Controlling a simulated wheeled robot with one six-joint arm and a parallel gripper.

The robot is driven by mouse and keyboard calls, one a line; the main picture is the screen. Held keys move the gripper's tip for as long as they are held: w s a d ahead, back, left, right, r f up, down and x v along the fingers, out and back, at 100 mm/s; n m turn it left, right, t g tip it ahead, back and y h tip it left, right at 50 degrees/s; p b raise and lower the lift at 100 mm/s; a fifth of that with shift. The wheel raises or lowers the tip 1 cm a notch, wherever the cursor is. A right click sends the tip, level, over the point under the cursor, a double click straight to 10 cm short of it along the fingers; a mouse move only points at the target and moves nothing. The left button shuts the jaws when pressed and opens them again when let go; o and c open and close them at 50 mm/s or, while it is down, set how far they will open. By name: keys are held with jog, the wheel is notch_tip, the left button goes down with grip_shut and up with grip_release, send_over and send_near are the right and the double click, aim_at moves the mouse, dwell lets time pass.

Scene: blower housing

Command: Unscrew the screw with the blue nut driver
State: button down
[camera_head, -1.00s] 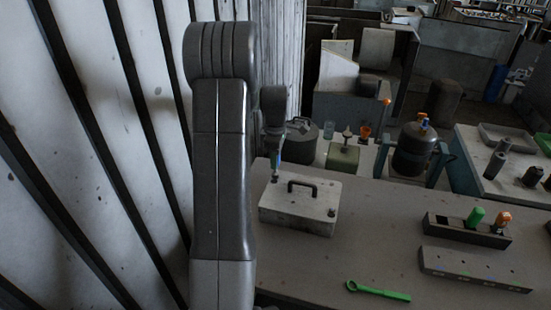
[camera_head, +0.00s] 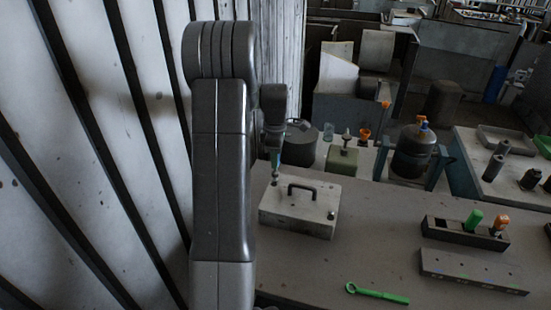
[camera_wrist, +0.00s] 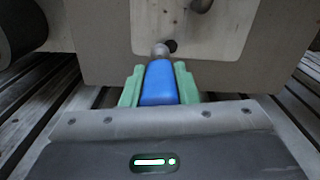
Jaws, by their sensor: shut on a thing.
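The blower housing is a pale box with a black handle (camera_head: 300,187); its bare top (camera_head: 290,208) is on the bench in the head view, and its face (camera_wrist: 215,35) fills the upper wrist view. My gripper (camera_wrist: 159,82) has green fingers shut on the blue nut driver (camera_wrist: 159,84). The driver's rounded grey tip (camera_wrist: 160,50) points at the housing, beside a dark round hole (camera_wrist: 171,46). In the head view, my gripper (camera_head: 275,150) is above the housing's back left corner. I cannot tell whether the tip touches the housing or whether a screw is in it.
A green ring-ended tool (camera_head: 378,293) lies at the bench front. A dark holder (camera_head: 440,228) with green and orange handles and a grey block (camera_head: 472,270) are at right. A ribbed wall (camera_head: 90,150) closes the left. Bare bench lies right of the housing.

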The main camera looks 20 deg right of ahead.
jog(key=shift+r, duration=3.2)
